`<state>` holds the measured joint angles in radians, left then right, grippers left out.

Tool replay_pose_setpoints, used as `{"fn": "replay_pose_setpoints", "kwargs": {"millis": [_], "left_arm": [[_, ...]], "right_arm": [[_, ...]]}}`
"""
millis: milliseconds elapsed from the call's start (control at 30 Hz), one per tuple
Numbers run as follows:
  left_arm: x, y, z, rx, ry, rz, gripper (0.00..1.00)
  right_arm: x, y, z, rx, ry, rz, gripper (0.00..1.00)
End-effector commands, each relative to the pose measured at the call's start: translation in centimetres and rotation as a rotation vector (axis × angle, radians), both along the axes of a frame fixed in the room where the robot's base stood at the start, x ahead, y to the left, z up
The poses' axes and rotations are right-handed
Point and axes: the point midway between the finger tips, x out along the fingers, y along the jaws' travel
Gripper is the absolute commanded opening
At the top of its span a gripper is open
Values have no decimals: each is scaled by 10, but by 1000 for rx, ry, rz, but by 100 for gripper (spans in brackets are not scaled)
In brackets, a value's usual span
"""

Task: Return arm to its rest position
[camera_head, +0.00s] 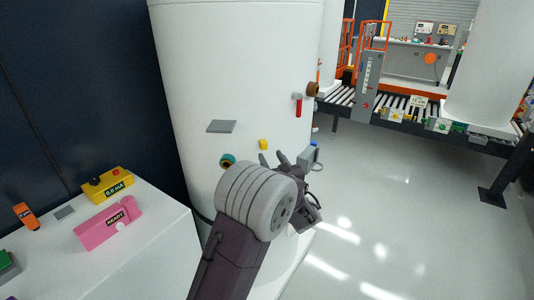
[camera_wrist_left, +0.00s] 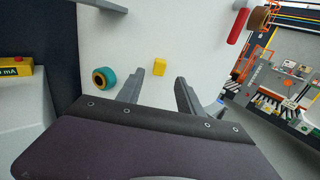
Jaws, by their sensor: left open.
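My left arm (camera_head: 235,255) reaches up from the bottom of the head view, in front of the large white tank (camera_head: 245,60). My left gripper (camera_head: 273,157) is open, its fingers toward the tank wall. In the left wrist view the open gripper (camera_wrist_left: 171,74) has a clear gap between its fingers and nothing in it. A small yellow block (camera_head: 263,144) on the tank lies just beyond the fingertips; it also shows in the left wrist view (camera_wrist_left: 159,67). A teal and orange ring fitting (camera_head: 228,161) is left of the fingers. My right gripper is not in view.
A grey plate (camera_head: 221,126), a red handle (camera_head: 298,104) and a brown knob (camera_head: 313,89) sit on the tank. A white cabinet (camera_head: 150,250) at left carries a yellow meter (camera_head: 107,184) and pink device (camera_head: 108,223). Right floor is clear before a roller conveyor (camera_head: 400,106).

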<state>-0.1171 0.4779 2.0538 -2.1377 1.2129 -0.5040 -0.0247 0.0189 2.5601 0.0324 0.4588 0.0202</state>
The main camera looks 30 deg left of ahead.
Motion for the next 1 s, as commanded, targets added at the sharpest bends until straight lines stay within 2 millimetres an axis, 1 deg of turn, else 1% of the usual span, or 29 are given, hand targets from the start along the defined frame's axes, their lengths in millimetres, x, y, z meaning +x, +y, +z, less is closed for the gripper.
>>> {"fn": "replay_pose_setpoints", "kwargs": {"millis": [33, 167, 600, 667, 733, 767, 800, 833, 867, 900, 933, 967, 1000], "left_arm": [[-4, -6, -1, -1, 1, -4, 44], [-11, -12, 0, 0, 0, 0, 44], [-12, -11, 0, 0, 0, 1, 44], [-13, -8, 8, -1, -5, 7, 44], [-17, -1, 32, -5, -35, 21, 44], [-22, 4, 46, -9, -50, 32, 44], [-38, 17, 57, -39, -60, 85, 44], [-54, 29, 56, -85, -55, 142, 44], [-72, 40, 49, -148, -45, 203, 44], [-98, 51, 36, -247, -37, 290, 44], [-117, 56, 25, -326, -34, 353, 44], [-136, 58, 12, -413, -34, 419, 44], [-162, 58, -7, -534, -39, 510, 44]], "right_arm": [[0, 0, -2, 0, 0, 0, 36], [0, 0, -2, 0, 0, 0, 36], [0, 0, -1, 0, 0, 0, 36], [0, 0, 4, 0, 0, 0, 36], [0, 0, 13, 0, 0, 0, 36], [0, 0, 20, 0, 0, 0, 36], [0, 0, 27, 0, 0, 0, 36], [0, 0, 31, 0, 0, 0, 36], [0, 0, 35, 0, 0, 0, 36], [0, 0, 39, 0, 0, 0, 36], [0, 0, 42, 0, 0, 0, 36], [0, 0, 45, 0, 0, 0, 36], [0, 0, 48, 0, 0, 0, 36]]}}
